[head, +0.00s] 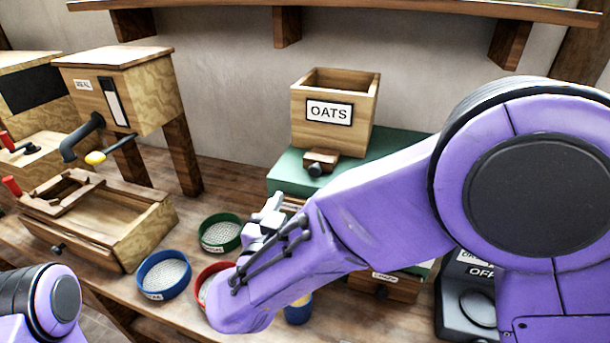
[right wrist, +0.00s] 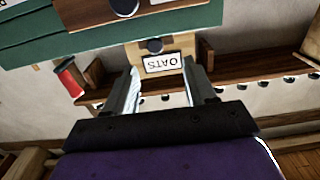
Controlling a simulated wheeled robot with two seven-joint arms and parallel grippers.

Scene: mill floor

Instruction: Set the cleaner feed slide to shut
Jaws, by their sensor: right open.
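The green cleaner (head: 395,146) stands on the bench, with a wooden hopper (head: 357,132) labelled OATS on top. A small wooden slide with a dark knob (head: 316,169) sticks out below the hopper's front. I cannot tell how far it is pushed in. In the right wrist view the OATS hopper (right wrist: 185,44) appears upside down, and a dark knob (right wrist: 154,46) shows by its label. My right gripper (head: 268,212) is open and empty, left of the cleaner's front and apart from the knob; its fingers (right wrist: 163,88) point toward the hopper. My left gripper is not in view.
Round sieves with blue (head: 164,274), green (head: 220,233) and red rims lie on the bench near my right gripper. A wooden meal bin (head: 150,95) and trough (head: 145,228) stand left. A shelf (head: 400,8) runs above. My right arm hides much of the cleaner's front.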

